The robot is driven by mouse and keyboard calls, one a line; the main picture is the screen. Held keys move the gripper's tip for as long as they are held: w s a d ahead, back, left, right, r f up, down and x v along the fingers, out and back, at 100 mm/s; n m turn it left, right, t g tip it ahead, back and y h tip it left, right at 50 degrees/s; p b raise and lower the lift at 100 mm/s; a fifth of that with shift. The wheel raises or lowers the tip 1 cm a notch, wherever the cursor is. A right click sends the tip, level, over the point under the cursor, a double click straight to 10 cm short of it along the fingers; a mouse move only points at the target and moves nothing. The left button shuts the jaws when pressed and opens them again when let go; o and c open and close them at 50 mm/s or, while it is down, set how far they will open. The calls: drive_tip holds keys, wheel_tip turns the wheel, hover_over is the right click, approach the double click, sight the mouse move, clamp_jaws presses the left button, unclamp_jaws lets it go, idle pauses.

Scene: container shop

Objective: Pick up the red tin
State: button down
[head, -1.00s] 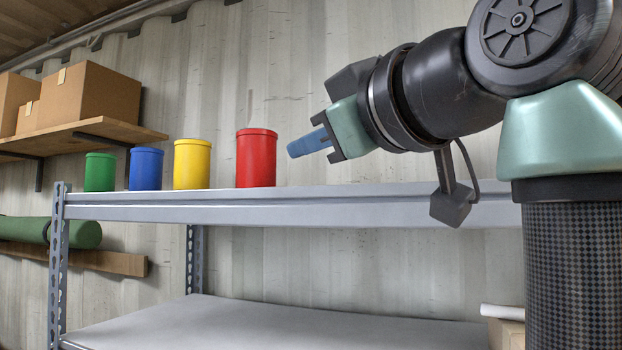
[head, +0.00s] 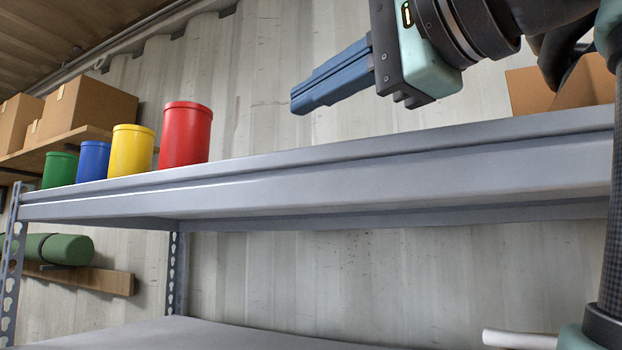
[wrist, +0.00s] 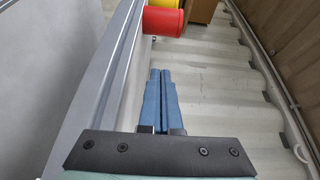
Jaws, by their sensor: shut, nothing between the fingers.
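The red tin (head: 185,135) is a lidded cylinder standing upright on the grey metal shelf (head: 330,170), at the right end of a row of tins. It also shows at the top of the wrist view (wrist: 165,21). My gripper (head: 297,103) has blue fingers, pressed together and empty. It is in the air above the shelf, to the right of the red tin and apart from it. In the wrist view the closed fingertips (wrist: 160,72) point toward the tins, with a gap between them and the red tin.
To the left of the red tin stand a yellow tin (head: 131,151), a blue tin (head: 93,161) and a green tin (head: 59,170). Cardboard boxes (head: 90,100) sit on a wooden shelf at the left.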

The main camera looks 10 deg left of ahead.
sight(186, 141)
drive_tip(key=p+x, duration=1)
drive_tip(key=x, duration=0.9)
drive_tip(key=shift+a+r, duration=0.1)
drive_tip(key=shift+a, duration=0.2)
drive_tip(key=shift+w+a, duration=0.15)
drive_tip(key=shift+a, duration=0.1)
